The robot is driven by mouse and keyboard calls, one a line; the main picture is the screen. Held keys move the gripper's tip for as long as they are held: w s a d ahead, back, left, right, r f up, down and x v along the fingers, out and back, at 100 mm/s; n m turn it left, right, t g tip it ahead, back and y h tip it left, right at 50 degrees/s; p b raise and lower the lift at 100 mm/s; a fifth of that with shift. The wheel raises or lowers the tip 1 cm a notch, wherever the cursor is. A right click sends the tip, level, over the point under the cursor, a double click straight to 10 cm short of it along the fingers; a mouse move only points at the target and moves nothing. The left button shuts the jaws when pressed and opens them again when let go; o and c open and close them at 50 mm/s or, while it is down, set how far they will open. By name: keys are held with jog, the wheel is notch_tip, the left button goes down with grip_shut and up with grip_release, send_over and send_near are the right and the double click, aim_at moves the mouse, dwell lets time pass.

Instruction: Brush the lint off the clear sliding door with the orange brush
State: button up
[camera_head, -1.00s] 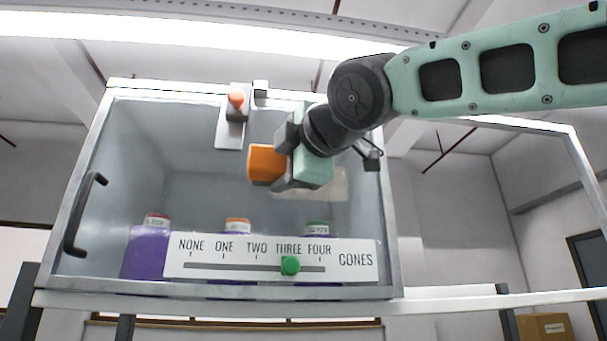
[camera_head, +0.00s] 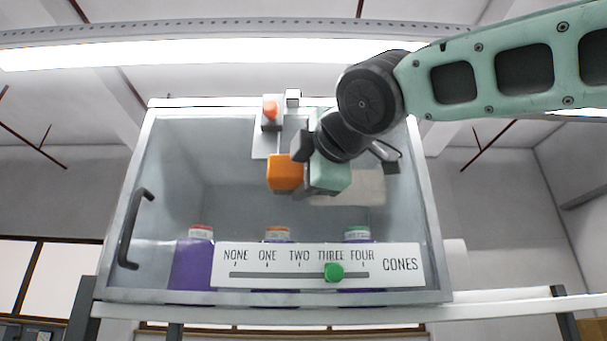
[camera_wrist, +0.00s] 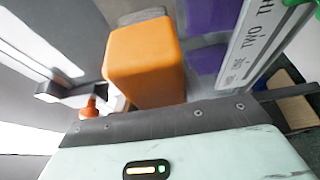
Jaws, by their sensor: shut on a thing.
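The clear sliding door (camera_head: 230,200) fronts a grey-framed cabinet and has a dark handle (camera_head: 131,228) at its left. My gripper (camera_head: 306,172) is in front of the upper middle of the door, shut on the orange brush (camera_head: 284,173). The brush's orange block also fills the middle of the wrist view (camera_wrist: 146,65). Its far face is turned away, so I cannot tell whether it touches the door. A pale patch (camera_head: 352,188), perhaps lint, shows on the door right of my gripper, partly hidden by it.
An orange knob on a grey plate (camera_head: 270,118) sits at the top, left of my arm. The door's left half is clear of my arm.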

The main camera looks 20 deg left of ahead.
aim_at(358, 188)
jog(key=shift+w+a+p, duration=0.25)
jog(key=shift+w+p, duration=0.25)
jog(key=shift+w, duration=0.45)
jog(key=shift+w+d+p, duration=0.15)
jog(key=shift+w+d, duration=0.05)
jog(key=shift+d, duration=0.7)
jog(key=shift+w+d+p, duration=0.15)
jog(key=shift+d, duration=0.75)
jog(key=d+p, duration=0.2)
jog(key=p, duration=0.1)
jog(key=w+d+p, duration=0.1)
jog(key=d+p, duration=0.1)
jog(key=w+d+p, duration=0.1)
jog(key=d+p, duration=0.1)
jog(key=p, duration=0.1)
jog(key=shift+w+d+r+p, duration=0.1)
jog(key=shift+d+r+p, duration=0.05)
jog(key=shift+r+p, duration=0.15)
jog(key=shift+w+d+f+p, duration=0.15)
jog(key=shift+d+f+p, duration=0.15)
jog(key=shift+p, duration=0.3)
jog(key=shift+d+r+p, duration=0.15)
jog(key=shift+p, duration=0.2)
